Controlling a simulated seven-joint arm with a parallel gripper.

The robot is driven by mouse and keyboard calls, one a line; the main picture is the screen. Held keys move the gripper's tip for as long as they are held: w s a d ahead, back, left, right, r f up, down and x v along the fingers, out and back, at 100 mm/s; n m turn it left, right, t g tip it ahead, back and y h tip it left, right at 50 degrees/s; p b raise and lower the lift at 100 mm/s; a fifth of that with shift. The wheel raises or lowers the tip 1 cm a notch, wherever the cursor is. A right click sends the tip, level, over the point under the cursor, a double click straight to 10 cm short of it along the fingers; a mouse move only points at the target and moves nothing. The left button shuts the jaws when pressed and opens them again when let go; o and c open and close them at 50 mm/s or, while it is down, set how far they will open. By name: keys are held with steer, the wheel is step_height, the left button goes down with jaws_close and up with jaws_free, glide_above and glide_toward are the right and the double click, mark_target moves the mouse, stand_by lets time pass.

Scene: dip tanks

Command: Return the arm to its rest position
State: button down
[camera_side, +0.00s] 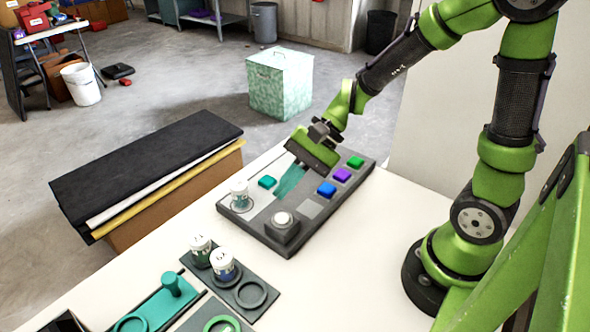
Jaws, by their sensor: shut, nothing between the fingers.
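My gripper (305,164) is at the end of my green arm, low over the far part of a dark grey board (325,218) on the white table. It is shut, with nothing seen in it. Its fingertips are mostly hidden behind its green body, so I cannot tell whether they touch the board. A teal strip (290,181) shows on the board just below the gripper.
A white-lidded jar (239,195) stands at the board's left end, near a box with a round white button (283,220). Two jars (200,248) stand in a grey rack (258,278) at front left. A teal holder (153,308) lies beside it. Bare table (365,260) lies right of the board.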

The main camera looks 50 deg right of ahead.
steer(key=shift+r, duration=0.55)
steer(key=shift+d+f, duration=0.1)
steer(key=s+d+r+n+t+h, duration=0.4)
steer(key=s+d+r+n+h, duration=0.2)
steer(key=r, duration=0.4)
steer(key=s+d+n, duration=0.1)
steer(key=s+n, duration=0.1)
steer(key=shift+r+n+h, duration=0.15)
steer(key=shift+n+h, duration=0.15)
steer(key=shift+h, duration=0.1)
stand_by(0.4)
